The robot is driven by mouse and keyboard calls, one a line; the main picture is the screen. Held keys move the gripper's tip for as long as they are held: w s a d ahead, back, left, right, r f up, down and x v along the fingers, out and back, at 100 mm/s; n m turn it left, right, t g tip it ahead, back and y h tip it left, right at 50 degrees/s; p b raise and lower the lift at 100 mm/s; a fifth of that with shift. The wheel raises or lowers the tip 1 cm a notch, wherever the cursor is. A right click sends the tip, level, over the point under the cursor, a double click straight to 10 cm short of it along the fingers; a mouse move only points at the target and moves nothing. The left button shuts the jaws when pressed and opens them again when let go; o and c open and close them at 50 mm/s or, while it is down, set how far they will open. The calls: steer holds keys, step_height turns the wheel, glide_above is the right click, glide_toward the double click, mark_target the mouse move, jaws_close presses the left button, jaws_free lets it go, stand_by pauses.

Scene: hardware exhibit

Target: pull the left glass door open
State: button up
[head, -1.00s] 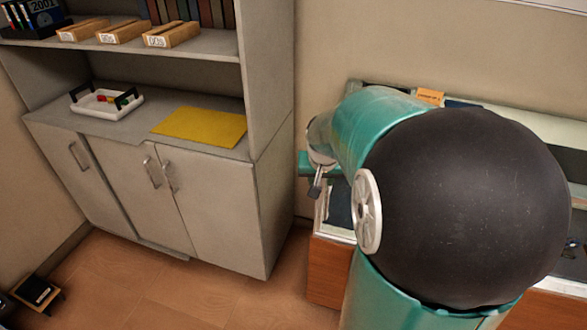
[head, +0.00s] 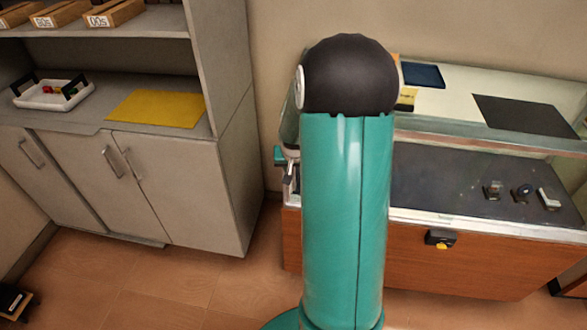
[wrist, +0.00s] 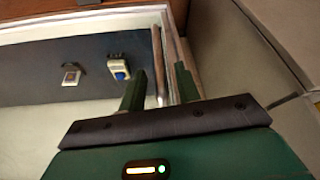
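The display case (head: 440,260) has a wooden base, a white frame and a dark mat inside. Its glass is hard to make out, and I cannot tell the left door's panel or how far it stands open. In the wrist view a slim upright bar (wrist: 157,65), perhaps the door's handle or edge, stands at the case's side frame. My gripper (wrist: 161,80) has its two green fingers apart, one on each side of the bar. I cannot tell whether they touch it. In the head view my arm hides most of my gripper, at the case's left end.
Small exhibits (head: 521,193) lie on the mat inside the case. A grey cabinet (head: 185,185) stands to the left, with a floor gap (head: 264,235) between. A yellow sheet (head: 155,108) lies on its shelf.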

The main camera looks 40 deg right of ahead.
steer(key=shift+x, duration=0.8)
jaws_close()
steer(key=shift+s, duration=0.1)
